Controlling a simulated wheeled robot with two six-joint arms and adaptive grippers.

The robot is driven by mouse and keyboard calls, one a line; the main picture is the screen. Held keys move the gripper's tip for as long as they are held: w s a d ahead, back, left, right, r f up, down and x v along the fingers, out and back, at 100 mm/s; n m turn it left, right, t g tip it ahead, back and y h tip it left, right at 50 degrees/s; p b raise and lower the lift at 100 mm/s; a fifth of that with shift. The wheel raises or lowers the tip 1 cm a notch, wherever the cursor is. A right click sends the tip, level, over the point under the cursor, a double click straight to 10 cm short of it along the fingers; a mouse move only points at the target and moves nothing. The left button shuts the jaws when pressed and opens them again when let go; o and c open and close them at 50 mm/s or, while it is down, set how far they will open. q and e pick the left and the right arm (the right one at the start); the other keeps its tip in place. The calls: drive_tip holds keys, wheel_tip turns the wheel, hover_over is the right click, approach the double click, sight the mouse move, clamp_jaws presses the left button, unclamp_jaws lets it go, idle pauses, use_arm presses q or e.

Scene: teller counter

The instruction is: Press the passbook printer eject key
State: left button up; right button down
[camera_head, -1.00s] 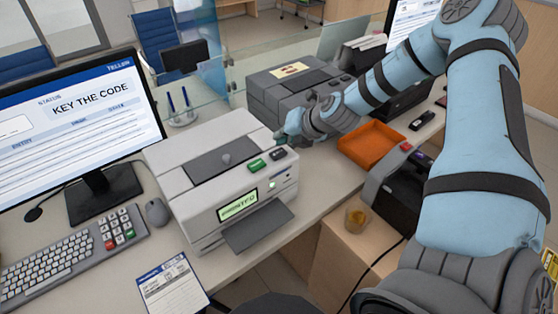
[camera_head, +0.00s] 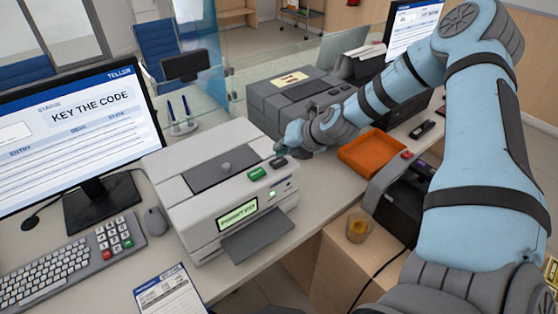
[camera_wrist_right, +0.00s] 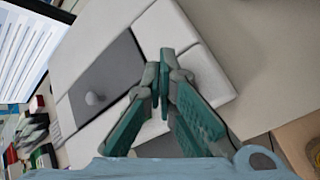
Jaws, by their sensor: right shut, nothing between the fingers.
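The passbook printer (camera_head: 222,180) is a light grey box on the counter with a lit green display (camera_head: 237,216). In the right wrist view the closed fingers (camera_wrist_right: 161,78) are over the printer's top (camera_wrist_right: 172,28) and hide the keys. My left gripper is out of view.
A monitor (camera_head: 75,135), keyboard (camera_head: 60,268) and mouse (camera_head: 156,221) are left of the printer. A dark grey machine (camera_head: 285,98) stands behind my right gripper. An orange tray (camera_head: 372,152) is to the right. A printed card (camera_head: 170,292) lies in front.

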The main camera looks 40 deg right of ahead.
sight(281, 160)
idle(0.5)
drive_tip(key=shift+f+b, duration=0.45)
drive_tip(key=shift+f+b, duration=0.45)
drive_tip(key=shift+b, duration=0.05)
idle(0.6)
drive_tip(key=shift+r+p, duration=0.85)
drive_tip(key=shift+r, duration=0.05)
wheel_tip(281, 160, up, 5)
drive_tip(key=p, duration=0.4)
drive_tip(key=shift+r+p, duration=0.1)
drive_tip(key=shift+p, duration=0.3)
